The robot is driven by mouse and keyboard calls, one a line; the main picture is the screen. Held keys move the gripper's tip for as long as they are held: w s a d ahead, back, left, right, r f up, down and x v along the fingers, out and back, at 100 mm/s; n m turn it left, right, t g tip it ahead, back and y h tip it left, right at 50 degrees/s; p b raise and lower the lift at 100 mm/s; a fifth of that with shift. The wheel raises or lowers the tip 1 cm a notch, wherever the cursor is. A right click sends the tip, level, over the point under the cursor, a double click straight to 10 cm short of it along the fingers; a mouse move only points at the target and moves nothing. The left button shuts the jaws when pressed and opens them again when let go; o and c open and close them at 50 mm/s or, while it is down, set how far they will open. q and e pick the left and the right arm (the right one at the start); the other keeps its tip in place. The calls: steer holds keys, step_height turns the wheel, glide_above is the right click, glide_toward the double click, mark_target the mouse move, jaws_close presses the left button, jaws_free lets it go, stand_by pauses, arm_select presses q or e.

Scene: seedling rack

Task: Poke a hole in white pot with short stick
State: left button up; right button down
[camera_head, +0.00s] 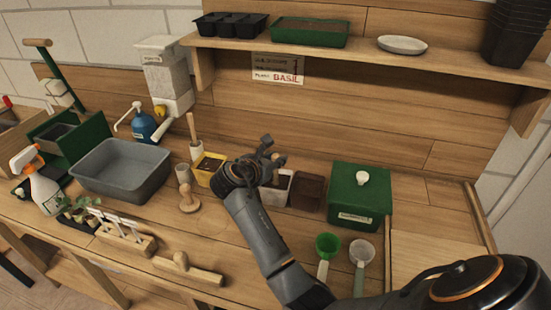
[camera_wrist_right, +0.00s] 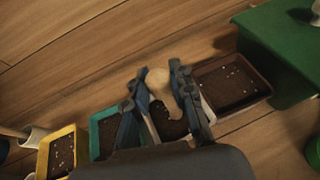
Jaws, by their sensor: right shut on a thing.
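The white pot (camera_head: 276,193) holds dark soil and stands in the row of pots, under my right gripper (camera_head: 271,152). In the right wrist view the white pot (camera_wrist_right: 208,109) shows partly behind the fingers. My right gripper (camera_wrist_right: 157,76) is shut on a pale wooden short stick (camera_wrist_right: 157,79), whose rounded end shows between the fingertips. The stick is over the white pot; its lower end is hidden, so I cannot tell whether it touches the soil. My left gripper is not in view.
A yellow pot (camera_head: 205,178) and a green pot (camera_wrist_right: 94,122) stand left of the white pot; a brown pot (camera_head: 307,192) and a green lidded box (camera_head: 360,200) stand right.

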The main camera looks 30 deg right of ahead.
steer(key=shift+f, duration=0.75)
stand_by(0.7)
step_height(320, 180, up, 12)
steer(key=p, duration=1.5)
steer(key=shift+f, duration=0.15)
